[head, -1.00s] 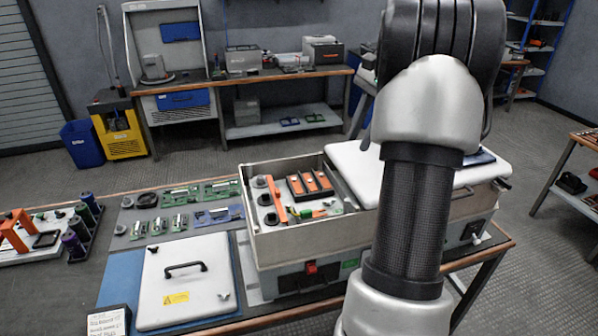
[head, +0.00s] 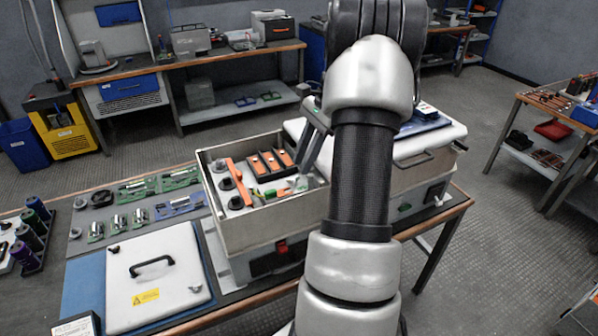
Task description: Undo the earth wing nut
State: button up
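The open grey box (head: 272,222) stands on the bench, left of my arm. Inside it are an orange bar (head: 237,182), a black block with orange strips (head: 268,164), and small green and yellow parts (head: 262,195). The earth wing nut itself is too small to make out; it may be among the green parts or hidden. A grey end part of my arm slants down over the box's right side. My gripper (head: 300,183) appears small and low at the box's right inner side; its fingers are unclear, and whether it holds anything cannot be seen.
A removed white lid (head: 160,270) with a black handle lies at the front left. Green and blue boards (head: 150,200) lie behind it. A white-topped case (head: 435,145) stands right of the box. Dark cylinders (head: 32,235) stand at far left.

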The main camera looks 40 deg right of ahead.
aim_at(296, 178)
jog(key=shift+x, duration=1.9)
grip_shut()
jog(key=shift+r+n+p, duration=0.2)
jog(key=shift+n+p, duration=0.2)
jog(key=shift+p, duration=0.15)
jog(key=shift+w+f+n+g, duration=0.2)
jog(key=shift+n+g, duration=0.1)
jog(key=shift+n, duration=0.1)
grip_release()
jog(key=shift+s, duration=0.1)
jog(key=p+v, duration=0.1)
jog(key=v, duration=1.6)
jog(key=shift+d+r+p, duration=0.2)
jog(key=shift+p, duration=0.2)
